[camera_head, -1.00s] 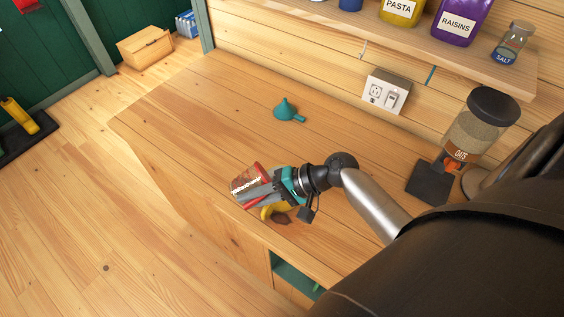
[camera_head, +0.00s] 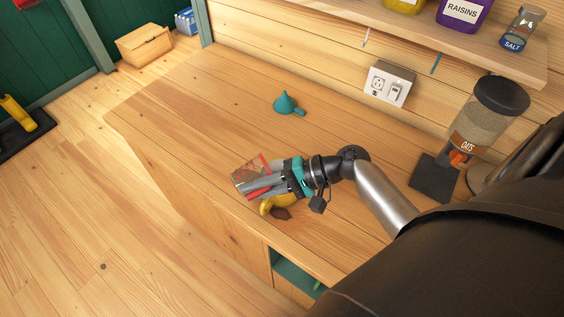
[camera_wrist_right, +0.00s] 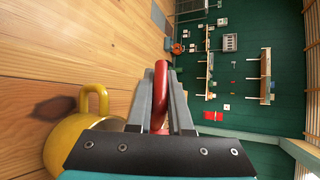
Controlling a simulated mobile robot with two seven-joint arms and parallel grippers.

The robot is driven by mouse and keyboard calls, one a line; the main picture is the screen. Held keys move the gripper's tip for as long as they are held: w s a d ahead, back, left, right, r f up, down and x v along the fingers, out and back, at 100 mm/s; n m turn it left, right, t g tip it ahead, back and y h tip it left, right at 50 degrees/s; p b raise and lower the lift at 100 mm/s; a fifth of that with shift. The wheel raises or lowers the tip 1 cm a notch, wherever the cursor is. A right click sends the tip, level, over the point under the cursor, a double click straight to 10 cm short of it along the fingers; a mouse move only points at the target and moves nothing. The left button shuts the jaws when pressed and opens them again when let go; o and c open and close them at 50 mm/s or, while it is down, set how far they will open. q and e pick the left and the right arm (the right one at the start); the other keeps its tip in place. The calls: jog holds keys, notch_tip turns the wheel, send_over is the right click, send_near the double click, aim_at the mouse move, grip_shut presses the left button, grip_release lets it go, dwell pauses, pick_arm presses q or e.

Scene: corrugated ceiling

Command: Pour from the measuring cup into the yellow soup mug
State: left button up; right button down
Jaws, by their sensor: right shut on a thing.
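My right gripper (camera_head: 268,184) is shut on the red handle of the measuring cup (camera_head: 247,173), a clear cup with red markings. The cup lies tilted on its side in the air, its body pointing left. In the right wrist view the red handle (camera_wrist_right: 160,85) sits between the fingers. The yellow soup mug (camera_head: 267,206) stands on the counter near its front edge, just below the gripper and partly hidden by it. The mug (camera_wrist_right: 78,146) also shows at the lower left of the wrist view. The inside of the mug and any poured contents cannot be made out.
An oats dispenser (camera_head: 483,120) stands at the right. A shelf above holds a raisins jar (camera_head: 462,13) and salt shaker (camera_head: 520,30). The counter's left part is clear.

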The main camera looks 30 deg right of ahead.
jog(key=shift+d+r+y+b, duration=0.25)
jog(key=shift+d+y+b, duration=0.25)
jog(key=shift+d+b, duration=0.2)
jog(key=shift+s+d+r+m+t+y+b, duration=0.1)
jog(key=shift+d+r+m+t+y+b, duration=0.4)
jog(key=shift+y+b, duration=0.35)
jog(key=shift+s+d+r+m+t+y+b, duration=0.1)
jog(key=shift+d+r+m+t+y+b, duration=0.15)
jog(key=shift+d+y+b, duration=0.55)
dwell(0.7)
jog(key=shift+d+r+m+t+y+b, duration=0.25)
jog(key=shift+d+t+y+b, duration=0.2)
jog(key=shift+b, duration=0.5)
jog(key=shift+d+r+m+t+y+b, duration=0.25)
jog(key=shift+y+b, duration=0.25)
jog(key=shift+b, duration=0.4)
dwell(0.4)
jog(key=shift+s+d+m+t+y+b, duration=0.15)
jog(key=shift+d+m+t+y+b, duration=0.55)
jog(key=shift+b, duration=0.65)
dwell(0.5)
